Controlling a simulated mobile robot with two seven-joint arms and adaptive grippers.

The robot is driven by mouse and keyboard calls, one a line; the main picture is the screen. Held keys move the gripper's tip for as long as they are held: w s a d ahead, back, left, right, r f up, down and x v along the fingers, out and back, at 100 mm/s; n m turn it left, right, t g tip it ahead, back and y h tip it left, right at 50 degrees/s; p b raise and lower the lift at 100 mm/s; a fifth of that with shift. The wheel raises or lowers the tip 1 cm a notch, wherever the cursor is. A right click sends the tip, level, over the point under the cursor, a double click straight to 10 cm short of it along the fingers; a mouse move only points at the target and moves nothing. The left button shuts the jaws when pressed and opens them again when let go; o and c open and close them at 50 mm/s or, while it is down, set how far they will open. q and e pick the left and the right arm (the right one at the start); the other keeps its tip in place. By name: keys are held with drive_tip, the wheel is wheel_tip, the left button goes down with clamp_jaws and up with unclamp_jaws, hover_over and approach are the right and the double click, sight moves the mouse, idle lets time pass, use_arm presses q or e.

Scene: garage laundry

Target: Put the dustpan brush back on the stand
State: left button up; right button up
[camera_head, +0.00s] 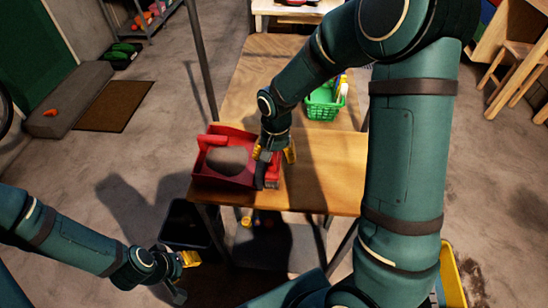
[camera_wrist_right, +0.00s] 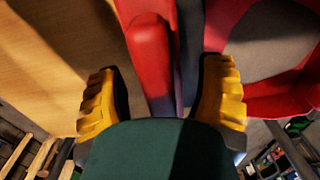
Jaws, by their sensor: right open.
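A red dustpan-like tray (camera_head: 205,178) with a grey inside lies at the left edge of the wooden table; it also shows at the right of the wrist view (camera_wrist_right: 285,100). A red piece with a rounded handle, apparently the brush (camera_wrist_right: 150,50), lies close beside it; its dark and red end (camera_head: 272,184) shows in the head view. My right gripper (camera_head: 274,156) is open over it, with yellow fingertips on either side in the wrist view (camera_wrist_right: 162,85). Contact cannot be told. My left gripper (camera_head: 182,274) seems open and empty, low at the left. I cannot make out a separate stand.
The wooden table (camera_head: 330,160) has bare room right of the tray. A green basket (camera_head: 322,106) with bottles stands farther back. A black bin (camera_head: 187,226) stands below the table's left edge. A yellow container (camera_head: 452,278) is at lower right. My right arm hides the middle right.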

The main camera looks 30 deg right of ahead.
wheel_tip(320, 180, up, 11)
drive_tip(key=shift+s+d+f+p, duration=0.1)
drive_tip(key=shift+s+f+p, duration=0.1)
drive_tip(key=shift+p, duration=0.9)
use_arm(q)
drive_tip(key=shift+s+r, duration=0.25)
drive_tip(key=shift+r, duration=0.95)
